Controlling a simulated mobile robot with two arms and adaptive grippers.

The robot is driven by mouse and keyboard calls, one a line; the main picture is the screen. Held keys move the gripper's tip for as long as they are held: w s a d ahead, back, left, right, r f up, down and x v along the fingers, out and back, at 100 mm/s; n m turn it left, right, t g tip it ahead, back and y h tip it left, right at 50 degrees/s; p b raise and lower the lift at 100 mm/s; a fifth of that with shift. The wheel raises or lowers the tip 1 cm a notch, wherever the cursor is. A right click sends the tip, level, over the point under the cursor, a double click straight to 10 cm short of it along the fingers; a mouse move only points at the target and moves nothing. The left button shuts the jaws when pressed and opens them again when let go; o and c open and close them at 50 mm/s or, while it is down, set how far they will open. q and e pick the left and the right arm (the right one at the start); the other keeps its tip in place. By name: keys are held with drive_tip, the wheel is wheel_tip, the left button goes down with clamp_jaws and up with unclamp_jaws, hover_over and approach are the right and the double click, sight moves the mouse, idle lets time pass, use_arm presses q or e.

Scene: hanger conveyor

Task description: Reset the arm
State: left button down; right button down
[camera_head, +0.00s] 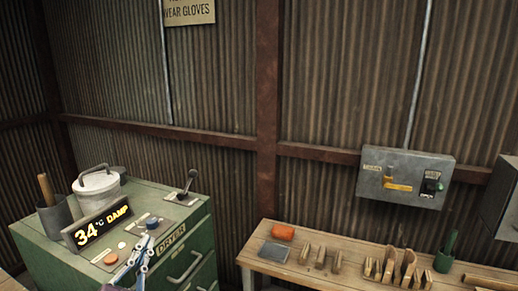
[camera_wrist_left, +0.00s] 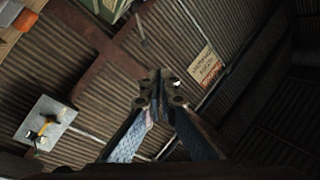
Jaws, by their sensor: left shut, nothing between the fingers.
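My left gripper (camera_head: 138,254) shows at the bottom left of the head view, in front of the green dryer cabinet (camera_head: 203,240). Its fingers are closed together with nothing between them. In the left wrist view the gripper (camera_wrist_left: 160,88) points at the corrugated wall, its two tips touching. I cannot tell from the head view whether it touches the cabinet top. My right gripper is not in either view.
The dryer carries a lit display (camera_head: 103,226), a lidded pot (camera_head: 97,186), a lever (camera_head: 187,186), and knobs. A wooden bench (camera_head: 330,272) with several wooden pieces stands at right. A grey switch box (camera_head: 405,176) hangs on the wall above it. Open floor is barely visible.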

use_arm(q)
drive_tip(key=s+f+n+g+y, duration=0.1)
drive_tip(key=s+f+n+g, duration=0.1)
drive_tip(key=s+f+g, duration=0.35)
drive_tip(key=s+f+n+g, duration=0.2)
drive_tip(key=s+f, duration=0.4)
drive_tip(key=f, duration=0.5)
drive_tip(key=s+f+n+g+y, duration=0.15)
drive_tip(key=s+f+g, duration=0.3)
drive_tip(key=f, duration=0.45)
drive_tip(key=s+d+f+g+h, duration=0.1)
drive_tip(key=s+d+f+g, duration=0.15)
drive_tip(key=s, duration=0.45)
drive_tip(key=s+d+f+g+h, duration=0.2)
drive_tip(key=s+d+f, duration=0.1)
drive_tip(key=s, duration=0.3)
wheel_tip(320, 180, down, 28)
drive_tip(key=s+f+g+b, duration=0.1)
drive_tip(key=b, duration=0.2)
drive_tip(key=s+a+f+g+b, duration=0.1)
drive_tip(key=s+a+f+b, duration=0.1)
drive_tip(key=s+f, duration=1.6)
drive_tip(key=shift+a+f+b, duration=0.3)
drive_tip(key=shift+a+f, duration=0.25)
drive_tip(key=shift+a, duration=0.35)
